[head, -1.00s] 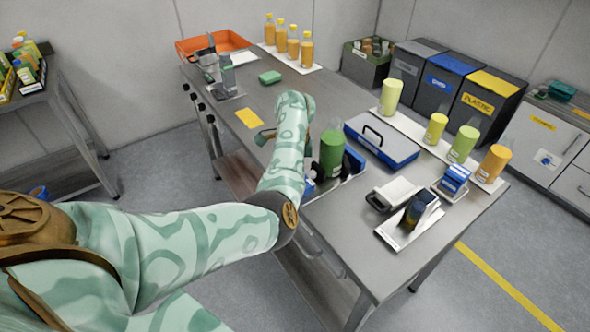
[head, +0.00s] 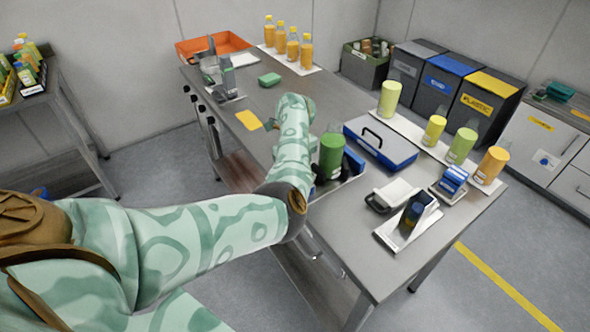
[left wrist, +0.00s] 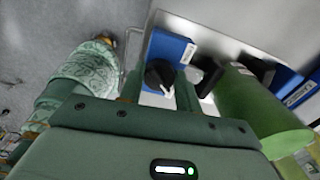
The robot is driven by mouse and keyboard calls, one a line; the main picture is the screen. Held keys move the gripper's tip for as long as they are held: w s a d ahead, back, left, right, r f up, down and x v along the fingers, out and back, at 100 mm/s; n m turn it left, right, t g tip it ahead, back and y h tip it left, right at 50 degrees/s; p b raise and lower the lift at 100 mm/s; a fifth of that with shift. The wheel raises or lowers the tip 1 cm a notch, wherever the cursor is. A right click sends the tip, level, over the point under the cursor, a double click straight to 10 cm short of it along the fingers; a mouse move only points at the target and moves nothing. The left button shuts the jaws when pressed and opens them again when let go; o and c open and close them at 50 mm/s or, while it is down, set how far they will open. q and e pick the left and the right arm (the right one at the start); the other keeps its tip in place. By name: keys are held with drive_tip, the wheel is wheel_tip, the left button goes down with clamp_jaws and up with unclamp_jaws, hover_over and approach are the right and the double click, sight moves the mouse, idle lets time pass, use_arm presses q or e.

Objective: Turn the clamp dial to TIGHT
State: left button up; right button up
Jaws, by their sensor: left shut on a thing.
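The clamp dial (left wrist: 159,76) is a black knob with a white pointer mark, on the face of a blue block (left wrist: 168,46) in the left wrist view. My left gripper (left wrist: 158,88) has one finger on each side of the dial and is shut on it. The pointer slants toward the lower right in that view; any dial lettering is too small to read. In the head view my left forearm hides the dial and the fingers. A large green bottle (left wrist: 255,105) stands right of the blue block; it also shows in the head view (head: 332,158).
On the table a blue case (head: 380,148) lies right of the green bottle. Several coloured bottles stand along the far edge. The table's middle, near the green sponge (head: 270,79), is mostly clear.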

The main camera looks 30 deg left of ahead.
use_arm(q)
drive_tip(key=shift+m, duration=0.6)
drive_tip(key=o, duration=1)
drive_tip(key=shift+c, duration=0.2)
wheel_tip(320, 180, up, 16)
drive_tip(key=p, duration=0.5)
drive_tip(key=shift+r, duration=0.2)
